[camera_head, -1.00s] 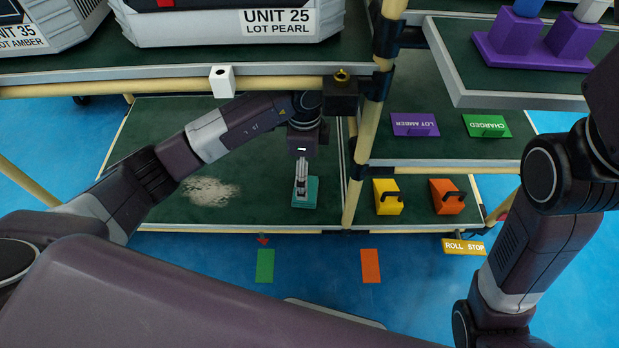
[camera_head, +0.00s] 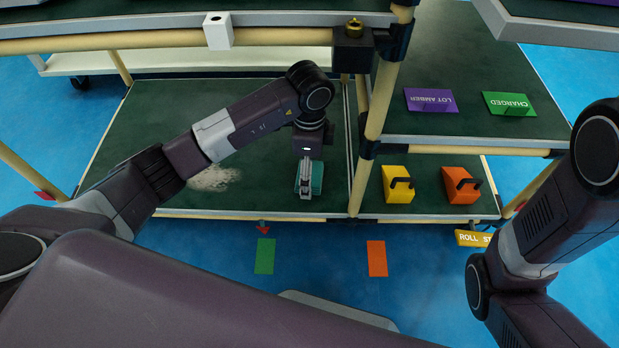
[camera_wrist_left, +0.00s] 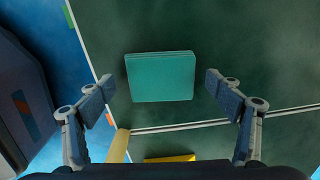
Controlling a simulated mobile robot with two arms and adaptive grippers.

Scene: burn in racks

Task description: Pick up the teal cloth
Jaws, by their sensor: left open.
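The teal cloth (camera_head: 317,178) is a flat folded square on the dark green lower shelf (camera_head: 262,150). In the left wrist view the cloth (camera_wrist_left: 160,77) lies just ahead of the fingertips and between their lines. My left gripper (camera_head: 304,192) hangs above the cloth and hides part of it in the head view. In the left wrist view my left gripper (camera_wrist_left: 160,88) is open and empty, its fingers spread wider than the cloth. The height between fingertips and cloth is hard to tell. My right arm is at the right edge; its gripper is out of view.
A tan post (camera_head: 378,110) and shelf divider stand just right of the cloth. Yellow (camera_head: 397,185) and orange (camera_head: 461,186) blocks with handles sit beyond it. A pale dusty patch (camera_head: 214,179) lies on the shelf to the left. The upper shelf edge (camera_head: 130,20) is above.

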